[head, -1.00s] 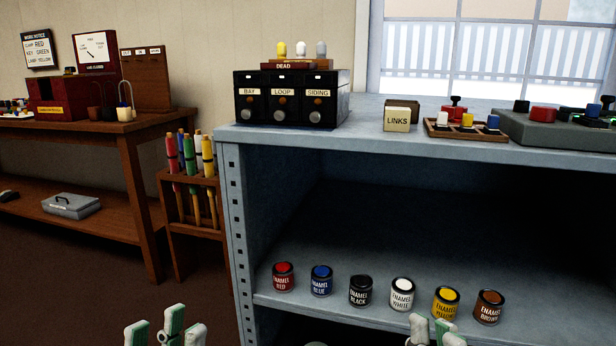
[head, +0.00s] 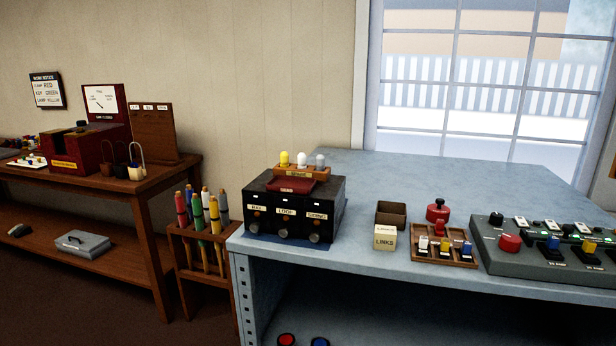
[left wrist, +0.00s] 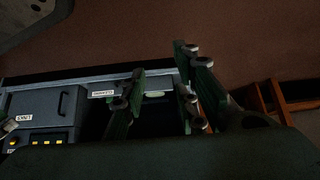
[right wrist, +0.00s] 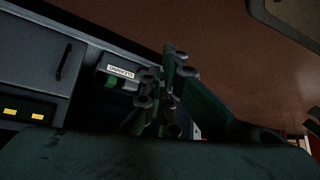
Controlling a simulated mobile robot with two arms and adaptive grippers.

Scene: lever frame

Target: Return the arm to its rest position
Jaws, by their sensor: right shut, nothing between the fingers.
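Neither gripper shows in the head view now. In the left wrist view my left gripper (left wrist: 161,92) has its green fingers apart, with nothing seen between them. In the right wrist view my right gripper (right wrist: 162,92) has its green fingers close together, shut and empty. My arms' upper links are out of the head view.
A blue-grey bench (head: 350,170) carries a black lever box (head: 293,215), a links box (head: 385,237), a switch tray (head: 445,250) and a grey control panel (head: 545,250). A rack of coloured flags (head: 205,245) and a wooden table (head: 150,190) stand left. Enamel tins (head: 287,340) sit below.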

